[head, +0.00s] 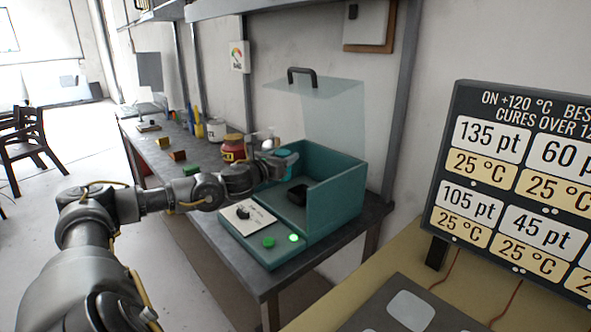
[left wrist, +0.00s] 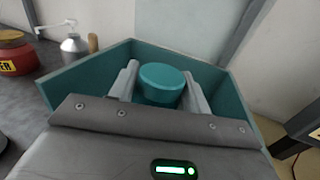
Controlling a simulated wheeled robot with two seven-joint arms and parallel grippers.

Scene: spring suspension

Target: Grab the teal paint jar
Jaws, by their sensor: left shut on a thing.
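The teal paint jar (left wrist: 162,82) is between the two pale fingers of my left gripper (left wrist: 160,90) in the left wrist view. The gripper is shut on it, and its round lid faces the camera. In the head view the jar (head: 286,158) shows only in part beyond my left gripper (head: 278,165), above the open teal box (head: 335,195). The jar's lower part is hidden in both views. My right gripper does not show.
The teal box has a raised clear lid with a black handle (head: 301,72), and a black block (head: 297,194) lies inside. A red jar (head: 233,148) and a silver bottle (left wrist: 75,50) stand beside it. A sign board (head: 520,180) stands at right.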

